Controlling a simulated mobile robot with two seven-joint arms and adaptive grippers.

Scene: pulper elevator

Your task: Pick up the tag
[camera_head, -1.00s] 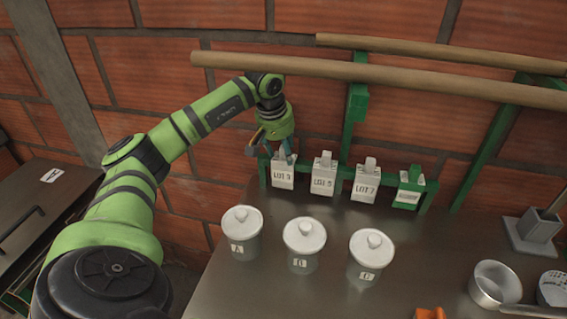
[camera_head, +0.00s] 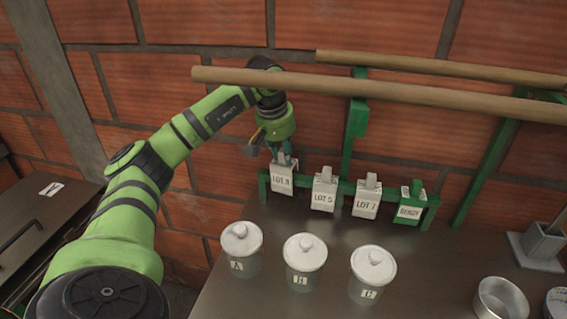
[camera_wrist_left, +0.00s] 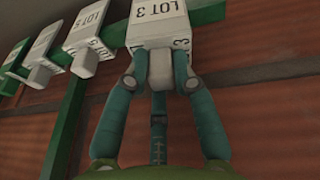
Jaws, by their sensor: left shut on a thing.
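Several tags hang in a row on a green rack (camera_head: 338,186). The white LOT 3 tag (camera_head: 284,178) is at the left end, and it also shows in the left wrist view (camera_wrist_left: 158,22). My left gripper (camera_head: 283,156) is shut on the grip at the top of the LOT 3 tag, one finger on each side. To its right are the white LOT 5 tag (camera_head: 323,194), the white LOT 7 tag (camera_head: 366,202) and the green READY tag (camera_head: 409,212). I cannot tell whether the LOT 3 tag still touches the rack. My right gripper is out of view.
Lidded jars A (camera_head: 243,249), B (camera_head: 305,262) and C (camera_head: 371,275) stand on the dark table before the rack. A wooden rail (camera_head: 400,94) runs above the tags. A metal pan (camera_head: 500,300) and a grey holder (camera_head: 538,245) are at the right.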

